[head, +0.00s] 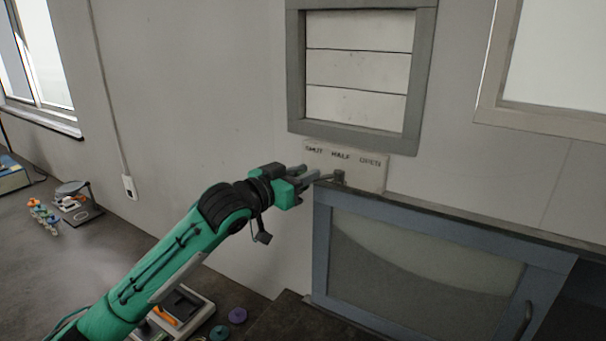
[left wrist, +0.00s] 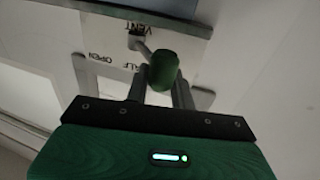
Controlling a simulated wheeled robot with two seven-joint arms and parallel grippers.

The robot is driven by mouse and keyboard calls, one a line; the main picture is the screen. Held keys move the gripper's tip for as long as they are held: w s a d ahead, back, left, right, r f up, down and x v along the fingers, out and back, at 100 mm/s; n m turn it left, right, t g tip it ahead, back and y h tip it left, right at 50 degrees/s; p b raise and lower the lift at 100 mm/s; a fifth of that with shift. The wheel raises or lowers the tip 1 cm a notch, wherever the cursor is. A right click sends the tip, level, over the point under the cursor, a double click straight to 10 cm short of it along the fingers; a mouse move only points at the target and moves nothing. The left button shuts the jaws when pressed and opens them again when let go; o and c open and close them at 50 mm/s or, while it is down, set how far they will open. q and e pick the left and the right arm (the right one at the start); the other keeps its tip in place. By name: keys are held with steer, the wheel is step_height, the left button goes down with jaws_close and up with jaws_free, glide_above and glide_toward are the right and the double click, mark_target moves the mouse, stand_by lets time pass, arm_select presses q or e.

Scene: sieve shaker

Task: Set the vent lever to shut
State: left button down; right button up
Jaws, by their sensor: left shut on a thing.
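The vent lever (head: 327,178) sticks out from a pivot on a pale label plate (head: 372,174) under the vent. The plate reads SHUT, HALF, OPEN from left to right in the head view. The lever leans to the left there, toward the SHUT side. My left gripper (head: 311,177) is shut on the lever's end. In the left wrist view the lever's dark green knob (left wrist: 163,71) sits between the two fingers. That view shows the plate upside down, with OPEN and part of HALF readable; the SHUT word is hidden there. My right gripper is not in view.
The slatted vent (head: 358,72) is set in a grey frame above the plate. A blue-framed glazed cabinet (head: 420,270) stands just below and right. A wall socket (head: 130,187), a bench with small items (head: 72,200) and a tray (head: 196,302) are at left.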

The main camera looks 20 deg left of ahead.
arm_select(q)
steer(key=c, duration=1.3)
jaws_free()
steer(key=shift+o, duration=0.5)
steer(key=shift+w, duration=0.1)
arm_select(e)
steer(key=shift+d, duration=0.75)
arm_select(q)
steer(key=shift+f, duration=0.1)
steer(key=b+v, duration=0.5)
steer(key=v, duration=0.9)
steer(key=shift+b, duration=0.35)
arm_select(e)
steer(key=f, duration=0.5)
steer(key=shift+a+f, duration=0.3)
arm_select(q)
steer(key=shift+w, duration=0.1)
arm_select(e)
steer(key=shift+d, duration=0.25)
